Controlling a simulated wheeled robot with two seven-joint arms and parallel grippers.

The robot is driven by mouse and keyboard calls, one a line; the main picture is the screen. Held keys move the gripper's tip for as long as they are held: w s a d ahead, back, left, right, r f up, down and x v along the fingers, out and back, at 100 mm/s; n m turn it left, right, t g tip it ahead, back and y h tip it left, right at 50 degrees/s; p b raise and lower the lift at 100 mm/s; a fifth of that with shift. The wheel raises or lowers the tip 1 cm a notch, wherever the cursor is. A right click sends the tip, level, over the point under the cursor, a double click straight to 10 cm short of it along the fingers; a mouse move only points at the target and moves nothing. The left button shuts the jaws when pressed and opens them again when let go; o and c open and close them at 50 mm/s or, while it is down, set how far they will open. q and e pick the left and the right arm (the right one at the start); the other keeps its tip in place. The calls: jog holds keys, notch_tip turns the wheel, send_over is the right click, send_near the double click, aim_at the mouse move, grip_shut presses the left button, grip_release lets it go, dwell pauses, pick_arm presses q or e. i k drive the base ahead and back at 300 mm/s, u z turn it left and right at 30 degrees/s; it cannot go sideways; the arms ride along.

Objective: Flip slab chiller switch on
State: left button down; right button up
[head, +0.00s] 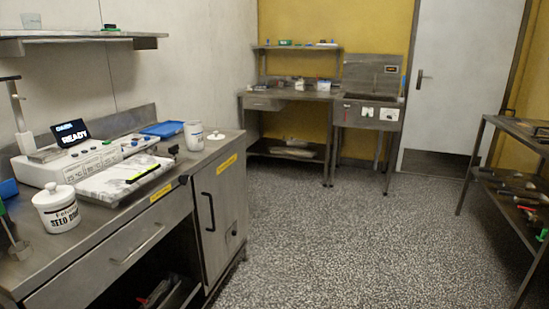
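No label naming a slab chiller is readable. At the back wall, a steel unit with a recessed top (372,89) carries a front panel with two white fittings, the left fitting (367,112) and the right fitting (389,115). They may be switches or sockets, and their position is too small to tell. Neither of my grippers is in view.
The left steel counter (165,215) holds a labelled white jar (57,208), a white cup (194,136) and a blue tray (163,129). A steel shelf rack (510,185) with tools stands at the right. The speckled floor (330,230) between them is clear. A closed white door (460,80) is at the back.

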aim_at(183, 180)
jog(key=z, duration=0.4)
jog(key=i, duration=1.45)
jog(key=u, duration=0.65)
jog(key=i, duration=0.8)
jog(key=u, duration=0.55)
